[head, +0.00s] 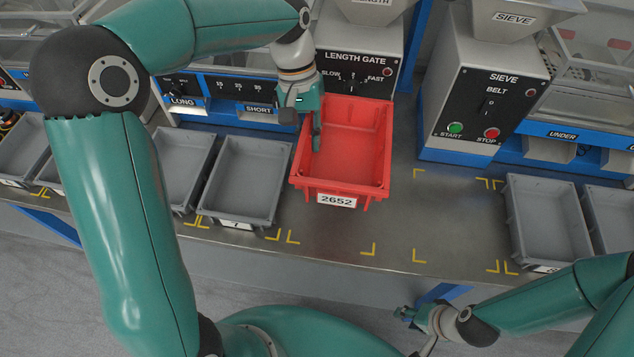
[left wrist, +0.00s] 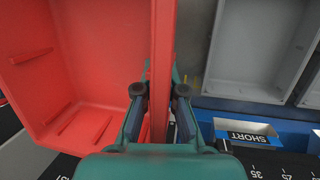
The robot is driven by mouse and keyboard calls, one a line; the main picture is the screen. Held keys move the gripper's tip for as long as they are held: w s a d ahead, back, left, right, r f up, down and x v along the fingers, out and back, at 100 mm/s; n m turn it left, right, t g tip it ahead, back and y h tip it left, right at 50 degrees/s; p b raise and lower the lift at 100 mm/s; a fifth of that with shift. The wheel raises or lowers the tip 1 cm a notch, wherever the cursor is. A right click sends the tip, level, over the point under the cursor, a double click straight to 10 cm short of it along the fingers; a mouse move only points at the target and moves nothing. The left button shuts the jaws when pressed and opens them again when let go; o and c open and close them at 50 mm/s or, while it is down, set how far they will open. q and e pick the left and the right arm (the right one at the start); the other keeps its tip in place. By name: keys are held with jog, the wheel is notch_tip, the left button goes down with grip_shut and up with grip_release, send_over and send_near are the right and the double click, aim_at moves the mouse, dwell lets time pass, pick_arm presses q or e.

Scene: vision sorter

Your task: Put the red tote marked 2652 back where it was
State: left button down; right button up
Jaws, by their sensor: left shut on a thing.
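The red tote (head: 350,150), empty inside with a white 2652 label on its front, is near the middle of the head view. It looks larger than the grey totes and seems held above the bench, though its height is hard to judge. My left gripper (head: 316,125) is shut on the tote's left wall. In the left wrist view the fingers of the left gripper (left wrist: 160,92) close on both sides of that wall, with the tote interior (left wrist: 95,60) to the left. My right gripper (head: 405,314) is low in front of the bench, away from the tote; its fingers are too small to read.
Yellow corner marks (head: 368,250) show on the bench (head: 395,215) in front of the tote, and another marked bay to its right is empty. Grey totes (head: 245,180) stand left and right (head: 550,220). The length gate (head: 357,70) and sieve (head: 485,100) machines stand behind.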

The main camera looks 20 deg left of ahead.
pick_arm(q)
jog(key=f, duration=1.5)
jog(key=shift+a+f+b, duration=0.2)
jog(key=shift+b, duration=0.15)
jog(key=shift+s, duration=0.1)
jog(key=c, duration=1.3)
grip_release()
jog(key=shift+o, duration=0.2)
jog(key=shift+r, duration=0.1)
jog(key=v, duration=1.2)
jog(key=shift+s, duration=0.1)
